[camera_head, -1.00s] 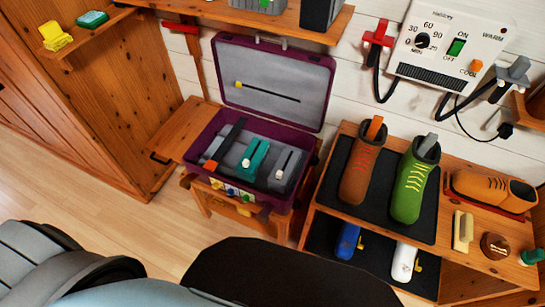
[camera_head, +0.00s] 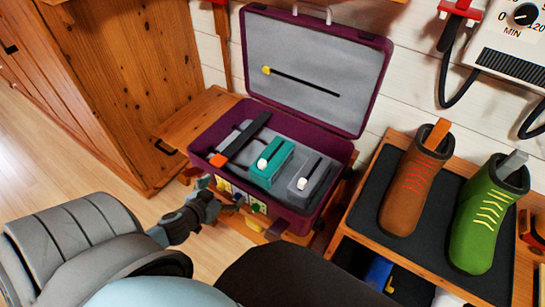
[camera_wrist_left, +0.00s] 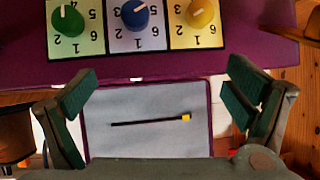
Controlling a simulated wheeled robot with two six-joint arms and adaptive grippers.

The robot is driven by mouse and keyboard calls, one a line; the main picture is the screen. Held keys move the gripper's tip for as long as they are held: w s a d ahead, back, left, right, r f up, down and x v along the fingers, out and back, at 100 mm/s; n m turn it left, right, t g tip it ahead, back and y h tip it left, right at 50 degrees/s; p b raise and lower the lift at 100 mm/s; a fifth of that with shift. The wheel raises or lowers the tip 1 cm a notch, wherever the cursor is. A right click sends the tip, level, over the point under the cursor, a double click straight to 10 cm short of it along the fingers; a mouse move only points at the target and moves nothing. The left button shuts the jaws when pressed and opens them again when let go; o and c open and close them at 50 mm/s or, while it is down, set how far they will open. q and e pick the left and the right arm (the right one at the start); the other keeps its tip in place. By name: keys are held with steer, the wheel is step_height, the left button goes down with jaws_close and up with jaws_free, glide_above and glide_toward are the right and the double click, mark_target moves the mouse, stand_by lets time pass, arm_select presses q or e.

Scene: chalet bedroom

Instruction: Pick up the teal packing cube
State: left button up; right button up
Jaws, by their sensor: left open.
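The teal packing cube (camera_head: 274,170) lies in the open purple suitcase (camera_head: 222,124), between a grey cube on its right and a dark strap with an orange end on its left. It has a white pull on top. My left gripper (camera_head: 207,194) is at the suitcase's front left corner, outside the case, apart from the teal cube. In the left wrist view its two dark fingers (camera_wrist_left: 160,88) are spread wide with nothing between them held. The teal cube does not show in that view. My right gripper is not in view.
Coloured number dials (camera_wrist_left: 134,14) sit on the suitcase front. The raised lid (camera_head: 312,75) stands behind. A shelf with a brown boot (camera_head: 411,190) and a green boot (camera_head: 481,225) is on the right. A wooden cabinet (camera_head: 115,80) stands at left; floor is clear before it.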

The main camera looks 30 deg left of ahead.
arm_select(q)
steer(key=t+h+b, duration=0.1)
steer(key=t+b, duration=0.1)
steer(key=b, duration=0.1)
glide_toward(260, 164)
steer(key=b+x, duration=0.4)
steer(key=shift+w+d+f, duration=0.1)
steer(key=shift+w+f, duration=0.1)
steer(key=shift+f, duration=0.3)
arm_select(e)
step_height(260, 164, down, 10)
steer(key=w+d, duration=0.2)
arm_select(q)
steer(key=shift+b+x, duration=0.65)
steer(key=shift+x, duration=0.25)
steer(key=shift+w+r, duration=0.15)
steer(key=shift+w, duration=0.1)
steer(key=b+x, duration=0.4)
steer(key=shift+w+f, duration=0.25)
steer(key=shift+w, duration=0.25)
steer(key=shift+r, duration=0.15)
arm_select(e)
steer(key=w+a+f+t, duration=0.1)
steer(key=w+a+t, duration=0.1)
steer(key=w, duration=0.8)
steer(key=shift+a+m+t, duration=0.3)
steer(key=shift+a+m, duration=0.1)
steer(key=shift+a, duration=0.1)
